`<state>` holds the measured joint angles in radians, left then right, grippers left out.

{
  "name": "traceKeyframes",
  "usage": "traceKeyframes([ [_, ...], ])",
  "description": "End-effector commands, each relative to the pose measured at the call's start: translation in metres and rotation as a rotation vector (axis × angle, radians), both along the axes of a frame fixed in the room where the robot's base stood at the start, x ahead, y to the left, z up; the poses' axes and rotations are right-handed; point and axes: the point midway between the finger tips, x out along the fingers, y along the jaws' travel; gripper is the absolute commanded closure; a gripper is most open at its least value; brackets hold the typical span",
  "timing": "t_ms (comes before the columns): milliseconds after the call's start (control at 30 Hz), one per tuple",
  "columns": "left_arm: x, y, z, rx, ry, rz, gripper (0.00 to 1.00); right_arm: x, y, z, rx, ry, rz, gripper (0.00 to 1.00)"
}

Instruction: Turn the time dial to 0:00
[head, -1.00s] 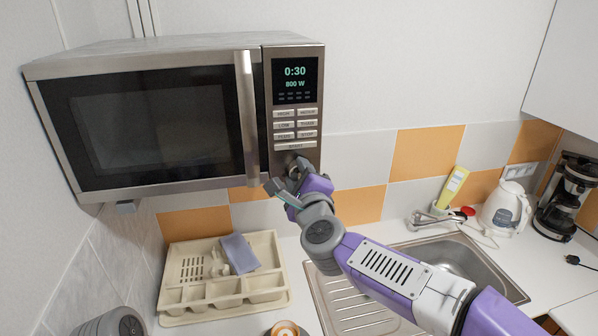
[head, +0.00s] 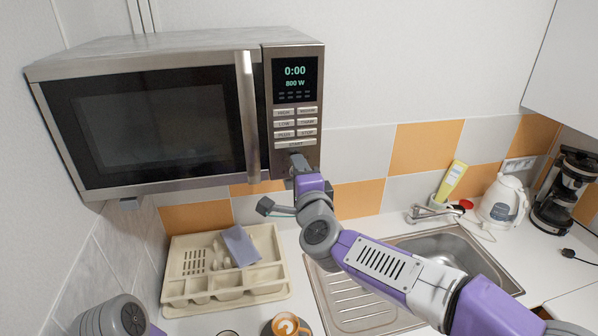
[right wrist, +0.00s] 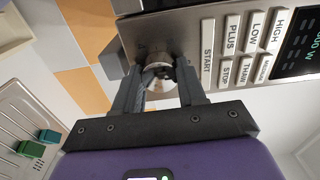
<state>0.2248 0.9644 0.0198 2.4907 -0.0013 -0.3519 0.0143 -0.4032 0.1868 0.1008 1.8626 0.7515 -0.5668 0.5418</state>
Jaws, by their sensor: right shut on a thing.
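The microwave (head: 150,120) hangs on the wall, and its display (head: 295,78) reads 0:00 and 800 W. The round metal time dial (right wrist: 158,76) sits below the START button on the control panel. In the right wrist view my right gripper (right wrist: 160,85) has its two fingers on either side of the dial, shut on it. In the head view my right gripper (head: 300,166) reaches up to the panel's bottom and hides most of the dial. Part of my left arm shows at the lower left, but its gripper is out of view.
A beige cutlery tray (head: 175,300) with a blue-grey cloth (head: 241,246) lies below the microwave. A sink (head: 480,262) is at the right, with a white kettle (head: 503,205) and a coffee maker (head: 563,190) behind it. A coffee cup (head: 286,326) stands at the front.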

Motion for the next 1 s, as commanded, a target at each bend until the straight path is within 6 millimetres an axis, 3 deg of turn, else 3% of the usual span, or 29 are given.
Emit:
traceKeyframes([
  [300, 0.0, 0.0, 0.0, 0.0, 0.0, 0.0, 1.0, 0.0, 0.0, -0.001, -0.006, 0.0, 0.0, 0.9],
  [333, 0.0, 0.0, 0.0, 0.0, 0.0, 0.0, 1.0, 0.0, 0.0, -0.001, -0.006, 0.0, 0.0, 0.58],
  [500, 0.0, 0.0, 0.0, 0.0, 0.0, 0.0, 1.0, 0.0, 0.0, 0.0, -0.004, 0.0, 0.0, 0.34],
  [800, 0.0, 0.0, -0.001, 0.0, 0.0, 0.0, 1.0, -0.002, 0.0, 0.0, -0.003, 0.0, 0.0, 0.34],
  [1000, 0.0, 0.0, -0.006, 0.0, 0.0, 0.0, 1.0, -0.026, -0.003, 0.0, -0.003, -0.002, 0.002, 0.34],
])
